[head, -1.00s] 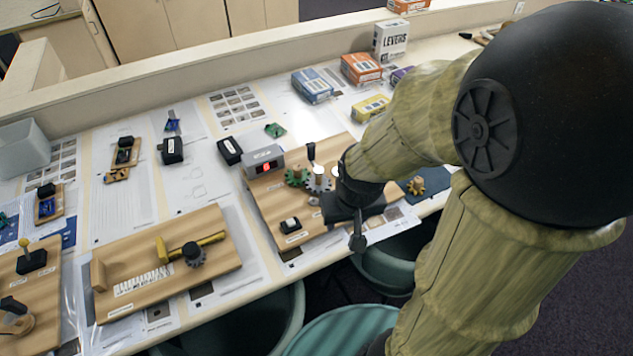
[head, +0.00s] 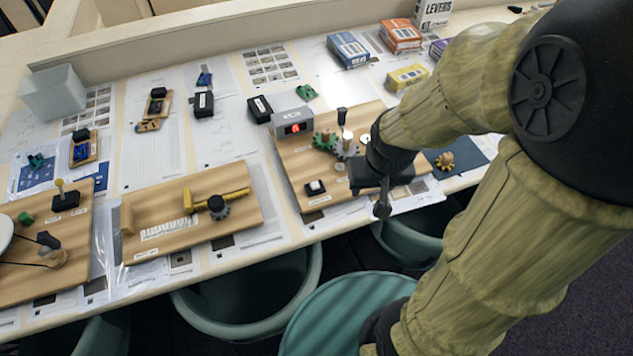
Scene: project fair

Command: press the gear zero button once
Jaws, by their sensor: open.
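The gear board (head: 290,165) is a wooden panel at the middle of the table, with a green and a grey gear on pegs. At its back left stands a grey box (head: 293,121) with a lit red display, too small to read surely. A small button with a pale top on a dark base (head: 315,187) sits at the board's front left; its label is unreadable. My gripper (head: 382,208) is open and points down at the board's front right edge, to the right of the button and apart from it. My arm hides the board's right part.
A black lever (head: 342,115) stands upright behind the gears. A second wooden board (head: 190,240) with a yellow bar lies to the left. Teal stools (head: 350,305) stand below the table's front edge. Boxes (head: 348,50) line the back.

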